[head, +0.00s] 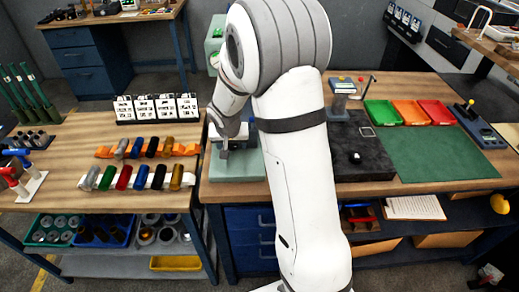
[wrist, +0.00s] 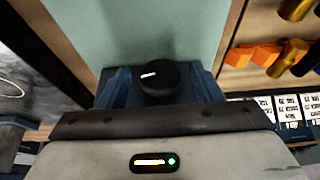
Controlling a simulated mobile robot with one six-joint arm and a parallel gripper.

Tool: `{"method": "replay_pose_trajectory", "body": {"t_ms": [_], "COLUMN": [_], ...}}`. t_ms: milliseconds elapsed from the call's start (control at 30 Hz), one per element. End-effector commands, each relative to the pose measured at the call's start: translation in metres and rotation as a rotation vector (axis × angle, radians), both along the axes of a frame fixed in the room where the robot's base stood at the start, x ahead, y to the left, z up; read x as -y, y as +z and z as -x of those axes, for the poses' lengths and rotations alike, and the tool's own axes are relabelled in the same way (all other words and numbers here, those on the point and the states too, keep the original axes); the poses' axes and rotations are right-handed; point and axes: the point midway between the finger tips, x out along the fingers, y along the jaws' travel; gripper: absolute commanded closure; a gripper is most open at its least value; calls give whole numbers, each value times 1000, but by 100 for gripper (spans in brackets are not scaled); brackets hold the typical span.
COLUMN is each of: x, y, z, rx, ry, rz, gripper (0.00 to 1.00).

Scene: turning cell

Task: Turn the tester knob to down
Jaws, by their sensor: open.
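The tester (head: 238,178) is a pale green unit near the left end of the middle bench, and its pale green face (wrist: 140,25) fills the upper middle of the wrist view. Its round black knob (wrist: 158,84) has a white pointer mark, which points left and slightly downward in the wrist view. My gripper (wrist: 160,76) is open, with one blue finger on each side of the knob. I cannot tell whether either finger touches it. In the head view my gripper (head: 233,140) is over the tester, and my arm and gripper hide the knob.
Left of the tester, a wooden bench holds orange and white racks of coloured cylinders (head: 140,178) and a row of white cards (head: 155,108). To the right are a dark slab (head: 365,165), a green mat (head: 435,155) and coloured trays (head: 408,112).

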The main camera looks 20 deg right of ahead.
Motion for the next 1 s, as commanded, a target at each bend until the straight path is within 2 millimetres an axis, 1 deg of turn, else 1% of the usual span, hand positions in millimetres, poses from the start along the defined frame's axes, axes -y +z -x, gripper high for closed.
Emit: {"method": "replay_pose_trajectory", "body": {"t_ms": [33,400,700,1000], "x": [-1,-10,-1,3], "y": [9,76,110,135], "z": [2,30,81,136], "rx": [6,6,-20,-43], "ry": [-1,2,51,110], "rz": [-8,-5,8,12], "gripper": [41,41,41,41]}}
